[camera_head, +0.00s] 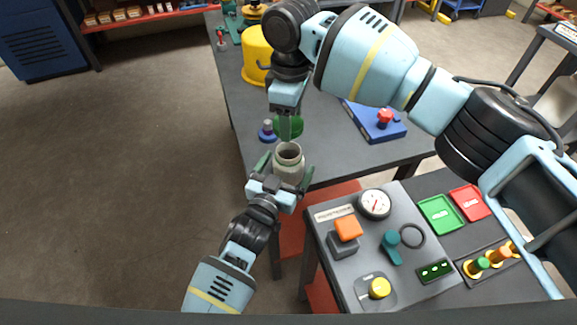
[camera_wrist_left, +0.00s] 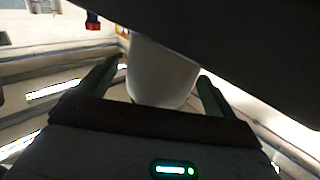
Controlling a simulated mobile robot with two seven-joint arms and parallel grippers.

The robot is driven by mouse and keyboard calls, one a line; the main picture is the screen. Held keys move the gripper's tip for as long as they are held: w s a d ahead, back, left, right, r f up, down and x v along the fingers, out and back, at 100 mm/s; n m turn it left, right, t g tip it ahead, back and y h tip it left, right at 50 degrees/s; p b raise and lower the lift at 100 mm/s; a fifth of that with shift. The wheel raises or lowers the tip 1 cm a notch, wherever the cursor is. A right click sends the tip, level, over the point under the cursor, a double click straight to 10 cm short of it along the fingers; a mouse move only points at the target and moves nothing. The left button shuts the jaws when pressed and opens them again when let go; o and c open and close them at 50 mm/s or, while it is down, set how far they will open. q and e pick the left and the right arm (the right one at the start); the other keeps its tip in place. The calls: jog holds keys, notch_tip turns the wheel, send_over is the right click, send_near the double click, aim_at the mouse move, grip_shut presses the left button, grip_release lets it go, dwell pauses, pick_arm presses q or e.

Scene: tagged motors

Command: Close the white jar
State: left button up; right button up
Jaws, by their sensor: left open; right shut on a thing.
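The white jar (camera_head: 289,169) is upright with its mouth uncovered, at the near edge of the dark table. My left gripper (camera_head: 284,177) is open, with one finger on each side of the jar. In the left wrist view the jar (camera_wrist_left: 162,72) stands between the two spread fingers (camera_wrist_left: 155,88), with gaps visible beside it. My right gripper (camera_head: 287,126) points down just above and behind the jar mouth. It is shut on a green round thing (camera_head: 295,125), which looks like a lid, partly hidden by the fingers.
A blue-based knob piece (camera_head: 267,132) stands left of the right gripper. A yellow bucket-like thing (camera_head: 257,55) stands farther back. A blue box with a red knob (camera_head: 376,121) lies right on the table (camera_head: 325,153). A grey control panel (camera_head: 345,263) is in front at the right.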

pick_arm(q)
jog(key=shift+x, duration=1.4)
jog(key=c, duration=1.5)
jog(key=shift+o, duration=0.2)
pick_arm(e)
jog(key=shift+f, duration=2.5)
